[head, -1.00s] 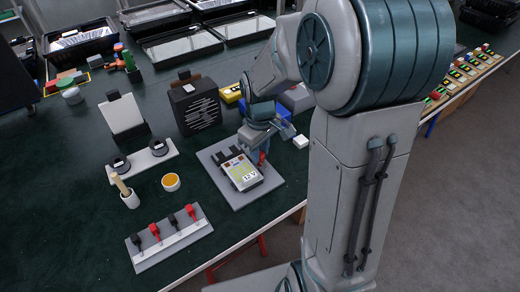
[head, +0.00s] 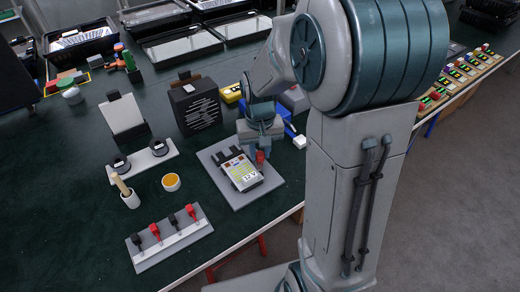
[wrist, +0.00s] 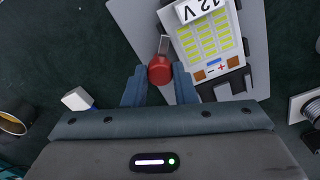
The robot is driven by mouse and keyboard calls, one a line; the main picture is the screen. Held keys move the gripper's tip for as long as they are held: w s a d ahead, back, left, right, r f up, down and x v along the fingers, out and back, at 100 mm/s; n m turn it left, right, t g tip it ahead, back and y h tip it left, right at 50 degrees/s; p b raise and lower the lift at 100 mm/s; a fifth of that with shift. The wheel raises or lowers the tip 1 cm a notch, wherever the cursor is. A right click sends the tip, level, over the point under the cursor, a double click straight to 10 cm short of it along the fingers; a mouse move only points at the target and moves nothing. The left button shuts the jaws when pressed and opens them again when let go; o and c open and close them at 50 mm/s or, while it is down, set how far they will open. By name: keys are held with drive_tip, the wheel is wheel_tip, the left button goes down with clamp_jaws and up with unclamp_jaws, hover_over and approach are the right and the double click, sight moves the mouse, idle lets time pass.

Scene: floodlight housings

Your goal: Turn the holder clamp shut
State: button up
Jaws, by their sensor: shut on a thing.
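The holder is a grey plate (head: 222,154) on the green table, and a device (head: 242,173) marked 12 V lies on it. The holder clamp shows as a red knob (head: 261,158) beside the device. In the wrist view the red knob (wrist: 160,70) sits on a short metal lever (wrist: 164,44) that points up beside the device (wrist: 208,35). My gripper (wrist: 160,82) has its two blue-grey fingers on either side of the knob, shut on it. In the head view my gripper is at the back right edge of the plate, with its fingertips partly hidden.
Black pegs (head: 228,156) stand at the device's far end. A black speaker-like box (head: 197,108) stands behind. A rack with red and black clips (head: 170,238) lies at the front left.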

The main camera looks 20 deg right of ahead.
sight(260, 154)
drive_tip(key=m, duration=0.5)
drive_tip(key=shift+r+m, duration=0.1)
drive_tip(key=shift+m, duration=0.2)
drive_tip(key=m+p, duration=0.1)
drive_tip(key=m, duration=0.3)
drive_tip(key=shift+w+m, duration=0.1)
drive_tip(key=shift+m, duration=0.3)
drive_tip(key=o, duration=1)
wheel_tip(260, 154, up, 14)
drive_tip(key=shift+f+p, duration=0.15)
drive_tip(key=shift+p, duration=0.9)
drive_tip(key=s+r+n+t+p, duration=0.1)
drive_tip(key=s+n+p, duration=0.1)
drive_tip(key=s+n, duration=0.1)
drive_tip(key=s+r+n+t+p, duration=0.1)
drive_tip(key=s+r+n+p, duration=0.1)
drive_tip(key=s+n, duration=0.2)
drive_tip(key=s+r+n+p, duration=0.2)
drive_tip(key=s+n, duration=0.2)
drive_tip(key=s, duration=0.3)
drive_tip(key=shift+t, duration=0.4)
